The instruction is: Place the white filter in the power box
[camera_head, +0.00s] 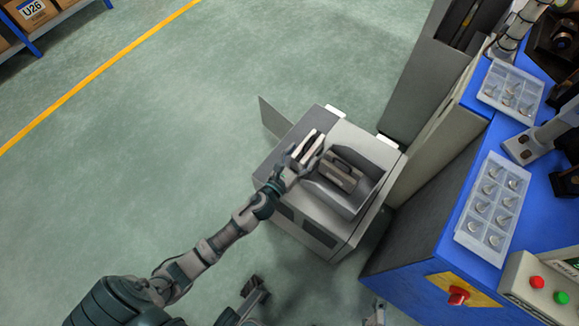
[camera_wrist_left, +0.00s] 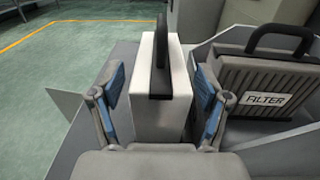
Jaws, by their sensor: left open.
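The white filter (camera_wrist_left: 178,112), a pale upright case with a black handle on top, stands between the fingers of my left gripper (camera_wrist_left: 162,100) in the left wrist view. The fingers are open, with a gap on each side of it. In the head view my left gripper (camera_head: 303,158) is over the far left part of the grey power box (camera_head: 292,229), and the white filter (camera_head: 313,143) shows partly behind its fingers. A second, grey-brown filter (camera_head: 341,171) lies in the box's open bay; its "FILTER" label shows in the wrist view (camera_wrist_left: 265,99). The white filter's base is hidden.
A blue workbench (camera_head: 420,240) with clear trays of small parts (camera_head: 493,208) and a red switch (camera_head: 458,296) stands to the right of the box. A dark grey cabinet (camera_head: 425,85) is behind it. The green floor to the left is clear up to a yellow line.

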